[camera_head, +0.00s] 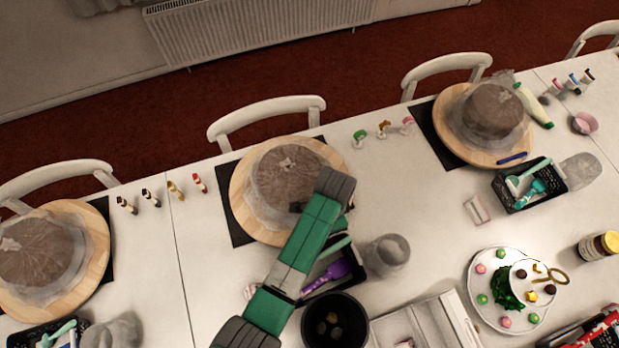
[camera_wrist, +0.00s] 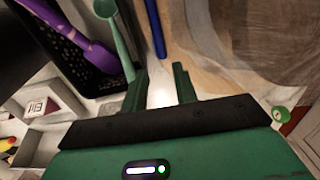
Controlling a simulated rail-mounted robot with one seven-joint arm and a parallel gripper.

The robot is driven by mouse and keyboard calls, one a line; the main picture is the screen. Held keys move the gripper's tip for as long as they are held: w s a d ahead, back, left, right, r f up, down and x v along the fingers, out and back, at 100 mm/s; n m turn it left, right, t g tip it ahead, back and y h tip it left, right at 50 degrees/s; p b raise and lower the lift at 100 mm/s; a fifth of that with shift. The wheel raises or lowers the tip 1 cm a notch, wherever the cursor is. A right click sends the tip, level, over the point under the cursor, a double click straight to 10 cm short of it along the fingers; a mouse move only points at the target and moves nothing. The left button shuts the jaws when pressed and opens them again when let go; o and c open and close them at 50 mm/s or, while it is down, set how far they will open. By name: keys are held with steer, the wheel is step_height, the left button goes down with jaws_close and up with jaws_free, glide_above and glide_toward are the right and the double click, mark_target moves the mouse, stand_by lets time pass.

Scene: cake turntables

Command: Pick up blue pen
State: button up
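A blue pen (camera_wrist: 155,28) lies in the wrist view between the black basket and the round wooden turntable (camera_wrist: 190,65). My gripper (camera_wrist: 160,82) is open and empty, with its two green fingers apart. The pen's near end is just ahead of the gap between them, and they do not touch it. In the head view my arm hides this pen and the fingertips. Another blue pen (camera_head: 512,158) lies at the edge of the right turntable (camera_head: 462,151) in the head view.
A black basket (camera_wrist: 62,45) with a purple tool (camera_wrist: 80,40) and a teal tool (camera_wrist: 116,35) stands close left of the fingers. A covered cake (camera_head: 283,172) sits on the middle turntable (camera_head: 243,222). A clear cup (camera_head: 388,252) and black bowl (camera_head: 308,338) stand nearby.

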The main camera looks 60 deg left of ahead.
steer(key=f, duration=0.3)
steer(key=s+f+b, duration=0.1)
steer(key=f, duration=0.1)
steer(key=shift+a+f, duration=0.1)
steer(key=shift+f, duration=0.2)
steer(key=shift+w+f, duration=0.15)
steer(key=shift+f, duration=0.3)
steer(key=shift+c, duration=0.2)
jaws_close()
